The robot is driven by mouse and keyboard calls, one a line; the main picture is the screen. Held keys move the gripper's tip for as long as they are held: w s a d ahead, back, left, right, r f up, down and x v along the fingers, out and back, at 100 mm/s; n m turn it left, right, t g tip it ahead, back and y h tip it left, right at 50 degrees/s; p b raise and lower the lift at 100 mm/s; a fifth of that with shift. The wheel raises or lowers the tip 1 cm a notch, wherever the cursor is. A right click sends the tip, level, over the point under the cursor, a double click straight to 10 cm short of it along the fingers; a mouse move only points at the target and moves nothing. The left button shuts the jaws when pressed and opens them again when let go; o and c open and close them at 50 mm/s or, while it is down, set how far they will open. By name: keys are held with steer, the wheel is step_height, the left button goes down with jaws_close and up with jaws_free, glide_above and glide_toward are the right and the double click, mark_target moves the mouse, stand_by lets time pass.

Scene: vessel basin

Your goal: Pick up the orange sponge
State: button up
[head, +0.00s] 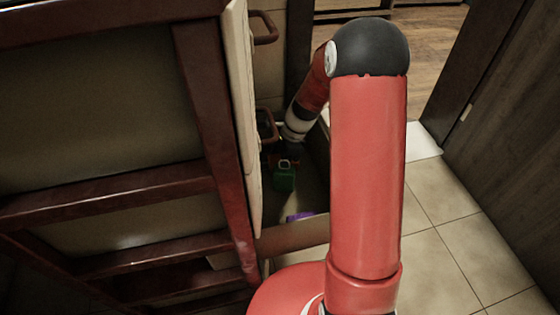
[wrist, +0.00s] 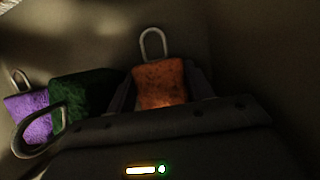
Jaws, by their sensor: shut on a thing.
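The orange sponge (wrist: 160,84), a block with a metal loop on top, sits between the two dark fingers of my gripper (wrist: 161,90) in the wrist view. The gripper is shut on it. The loop stands up clear of the fingers. The sponge's lower part is hidden behind the gripper body. In the head view my gripper is small and dark at the end of my arm, low inside an open drawer or basin space, and the sponge is hard to make out there.
A green sponge (wrist: 80,97) and a purple sponge (wrist: 32,116), each with a metal loop, lie left of my gripper. In the head view the green sponge (head: 285,179) and purple sponge (head: 298,216) sit below it. A cabinet panel (head: 240,120) stands close on the left.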

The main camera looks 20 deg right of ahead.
mark_target(277, 160)
step_height(277, 160, up, 20)
steer(key=p, duration=0.3)
stand_by(1.2)
